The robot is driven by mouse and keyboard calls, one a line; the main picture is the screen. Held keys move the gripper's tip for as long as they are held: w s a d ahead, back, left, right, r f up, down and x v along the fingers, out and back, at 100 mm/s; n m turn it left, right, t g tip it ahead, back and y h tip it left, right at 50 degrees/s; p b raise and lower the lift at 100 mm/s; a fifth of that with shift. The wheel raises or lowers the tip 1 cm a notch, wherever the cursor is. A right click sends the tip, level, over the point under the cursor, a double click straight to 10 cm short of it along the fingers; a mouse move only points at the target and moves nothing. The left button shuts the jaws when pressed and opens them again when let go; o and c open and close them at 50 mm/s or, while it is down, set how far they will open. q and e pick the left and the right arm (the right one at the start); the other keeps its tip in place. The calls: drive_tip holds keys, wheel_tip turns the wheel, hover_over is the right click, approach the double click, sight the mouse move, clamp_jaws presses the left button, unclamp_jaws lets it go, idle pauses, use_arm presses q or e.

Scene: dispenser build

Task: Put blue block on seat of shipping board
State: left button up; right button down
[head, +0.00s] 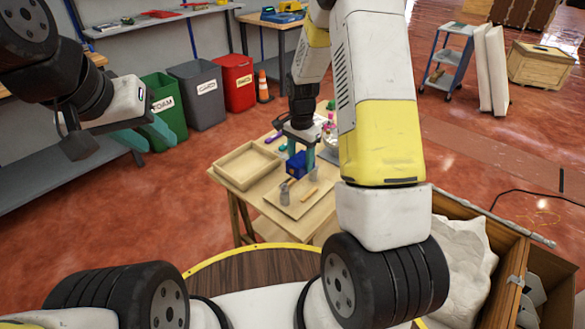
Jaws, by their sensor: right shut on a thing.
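The blue block (295,167) is between the teal fingers of my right gripper (301,160), which is shut on it. The block is over or near the back edge of the shipping board (301,207), a light wooden board on the small table; I cannot tell if it touches the board. Two grey upright pieces and small wooden pieces are on the board. The seat itself is hard to make out. My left gripper (147,138) is raised at the left, away from the table, its teal fingers apart and empty.
An empty wooden tray (246,164) lies left of the board on the table. Small bottles and coloured items crowd the table's back, partly hidden by my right arm. Green, grey and red bins (232,91) stand behind. An open crate (490,255) with white wrapping is at the right.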

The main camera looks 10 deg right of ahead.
wheel_tip(320, 180, down, 9)
drive_tip(key=shift+r, duration=0.2)
drive_tip(key=shift+f, duration=0.1)
drive_tip(key=c, duration=0.6)
unclamp_jaws()
drive_tip(key=shift+f, duration=0.1)
